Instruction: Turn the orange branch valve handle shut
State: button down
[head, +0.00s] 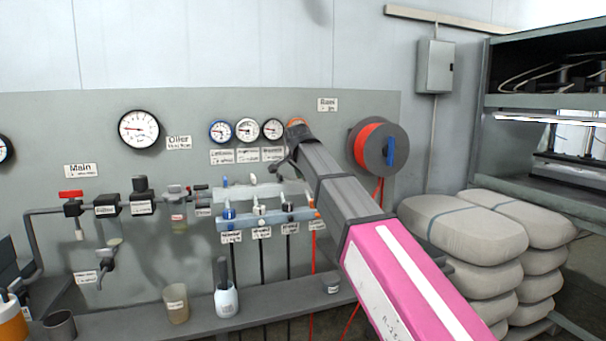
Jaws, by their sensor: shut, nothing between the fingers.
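The branch manifold is a pale blue bar (248,224) on the wall panel, with a row of small valves. A small orange piece (316,213) shows at its right end, close to the edge of my arm. It looks like the orange branch valve handle, but its turn position is too small to tell.
A red-handled main valve (71,194) and dark pipe fittings are left of the manifold. Gauges (247,130) hang above it. A hose reel (376,145) is at right. Stacked sacks (465,230) fill the right.

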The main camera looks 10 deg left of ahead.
jog(key=shift+w+a, duration=0.1)
jog(key=shift+a, duration=0.2)
dwell(0.5)
jog(key=shift+w, duration=0.1)
